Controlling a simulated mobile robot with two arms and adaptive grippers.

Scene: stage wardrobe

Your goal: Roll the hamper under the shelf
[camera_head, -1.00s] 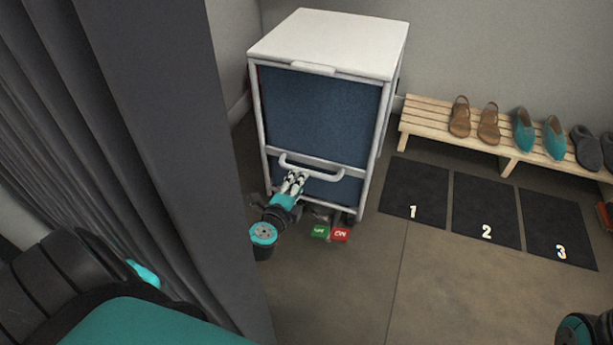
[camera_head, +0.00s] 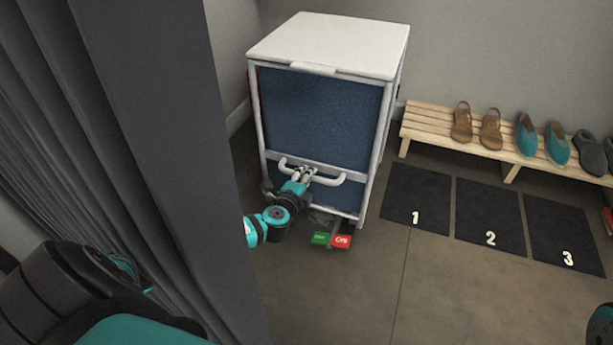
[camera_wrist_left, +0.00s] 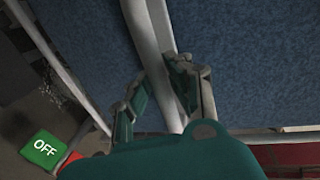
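The hamper (camera_head: 322,118) is a tall white frame with a white lid and blue fabric sides. It stands upright on the floor, near the back wall. A white bar handle (camera_head: 330,181) runs across its front, and the wrist view shows a white bar (camera_wrist_left: 153,45) against blue fabric. My left gripper (camera_head: 306,173) is at the middle of the handle; in the wrist view its fingers (camera_wrist_left: 158,72) close in on both sides of the bar. A green OFF pedal (camera_head: 320,239) and red ON pedal (camera_head: 341,241) stick out at the base. My right gripper is out of view. No shelf above the hamper shows.
A slatted wooden bench (camera_head: 425,121) with several shoes stands along the wall to the right. Black floor mats numbered 1 (camera_head: 413,190), 2 (camera_head: 488,210) and 3 (camera_head: 563,229) lie before it. A grey curtain (camera_head: 175,150) hangs close on the left. The floor in front is clear.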

